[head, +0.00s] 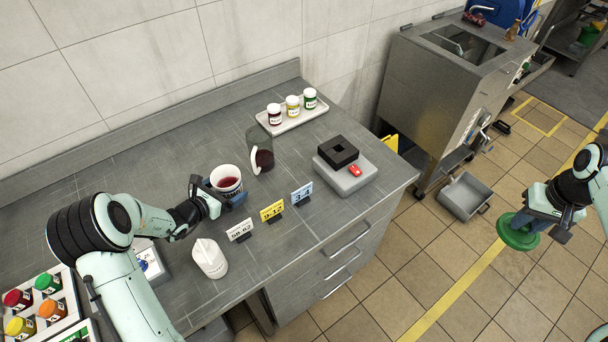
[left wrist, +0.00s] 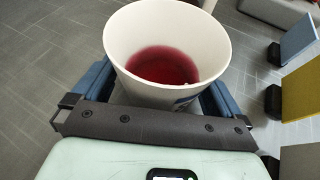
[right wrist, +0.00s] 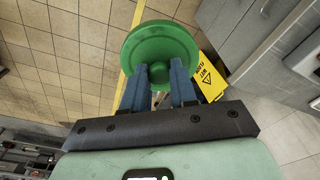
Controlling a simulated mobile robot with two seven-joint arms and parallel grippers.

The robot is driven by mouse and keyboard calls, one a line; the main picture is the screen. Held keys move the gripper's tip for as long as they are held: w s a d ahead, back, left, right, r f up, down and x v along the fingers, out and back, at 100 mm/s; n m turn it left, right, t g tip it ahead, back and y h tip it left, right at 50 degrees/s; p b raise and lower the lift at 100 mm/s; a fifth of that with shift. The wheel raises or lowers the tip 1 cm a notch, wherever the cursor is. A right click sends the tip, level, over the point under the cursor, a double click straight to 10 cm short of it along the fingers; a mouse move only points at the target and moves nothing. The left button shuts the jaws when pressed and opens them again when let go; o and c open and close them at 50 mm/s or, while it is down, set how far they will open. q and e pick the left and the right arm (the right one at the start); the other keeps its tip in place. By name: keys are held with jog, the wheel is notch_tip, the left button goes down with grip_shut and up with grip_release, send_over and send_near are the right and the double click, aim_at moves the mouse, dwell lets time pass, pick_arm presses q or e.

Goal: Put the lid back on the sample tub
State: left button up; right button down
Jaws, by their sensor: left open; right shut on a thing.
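The sample tub (head: 229,172) is white, open at the top and holds dark red liquid. It stands upright on the grey bench, and the tub (left wrist: 118,58) fills the top middle of the left wrist view. My left gripper (head: 216,196) is open, with its blue fingers on either side of the tub; contact is unclear. My right gripper (head: 538,208) is shut on the round green lid (head: 517,236), out over the floor to the right of the bench. In the right wrist view the lid (right wrist: 160,40) sits at the tips of both fingers.
A glass jug (head: 259,143) stands just behind the tub. A grey scale (head: 347,181) with a black block is to the right. A white tray (head: 292,119) of small jars is behind.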

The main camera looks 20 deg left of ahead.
pick_arm(q)
jog(key=shift+c, duration=0.3)
jog(key=c, duration=0.9)
jog(key=shift+r, duration=0.1)
jog(key=shift+s+a+r, duration=0.15)
jog(key=shift+s+r, duration=0.35)
pick_arm(e)
jog(key=shift+f, duration=0.2)
pick_arm(q)
jog(key=v, duration=0.5)
jog(key=r+b+v, duration=0.1)
jog(key=v, duration=0.5)
jog(key=shift+w+r, duration=0.1)
jog(key=shift+w, duration=0.15)
pick_arm(e)
jog(key=shift+s+f, duration=0.2)
jog(key=shift+f, duration=0.45)
pick_arm(q)
jog(key=shift+v, duration=1.7)
jog(key=shift+r, duration=0.15)
